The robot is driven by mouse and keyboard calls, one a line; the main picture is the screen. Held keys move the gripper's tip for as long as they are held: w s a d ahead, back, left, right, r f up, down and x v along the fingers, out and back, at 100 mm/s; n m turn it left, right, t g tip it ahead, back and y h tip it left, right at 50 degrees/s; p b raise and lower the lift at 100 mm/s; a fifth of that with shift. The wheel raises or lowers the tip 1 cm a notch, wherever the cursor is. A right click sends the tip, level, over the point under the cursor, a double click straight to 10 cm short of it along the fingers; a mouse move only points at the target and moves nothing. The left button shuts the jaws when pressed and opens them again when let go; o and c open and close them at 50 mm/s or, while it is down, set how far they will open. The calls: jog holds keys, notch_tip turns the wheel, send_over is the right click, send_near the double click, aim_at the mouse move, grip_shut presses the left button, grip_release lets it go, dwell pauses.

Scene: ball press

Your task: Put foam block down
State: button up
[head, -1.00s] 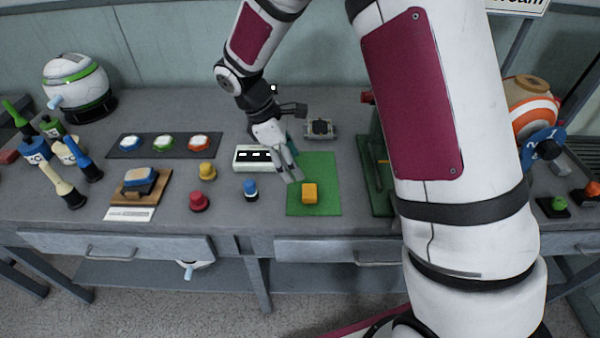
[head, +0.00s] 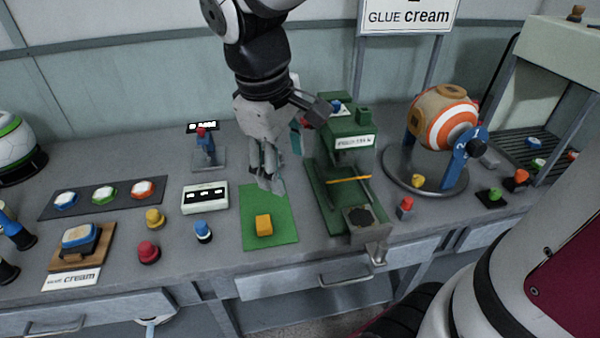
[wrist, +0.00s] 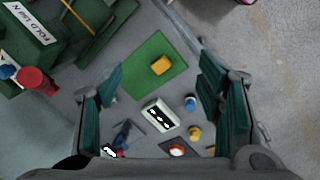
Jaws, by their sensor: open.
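The foam block is a small orange-yellow block (head: 264,225) resting on a green mat (head: 282,236) on the workbench. In the wrist view the block (wrist: 161,65) lies on the green mat (wrist: 143,87), beyond my fingertips. My gripper (head: 270,184) is above the mat, behind and above the block, apart from it. In the wrist view its two teal-padded fingers (wrist: 158,88) are spread wide with nothing between them.
A green press (head: 345,185) stands right of the mat. A white box with a dark display (head: 205,198) is left of it. Blue (head: 203,231), yellow (head: 155,218) and red (head: 149,252) knobs stand further left. An orange-striped drum (head: 445,120) is at the right.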

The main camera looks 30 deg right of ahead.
jog(key=s+r+m+t+y, duration=0.2)
jog(key=s+m, duration=0.4)
jog(key=s, duration=0.6)
jog(key=shift+s+t, duration=0.25)
jog(key=shift+t, duration=0.15)
jog(key=shift+r+p, duration=0.55)
jog(key=shift+r, duration=0.15)
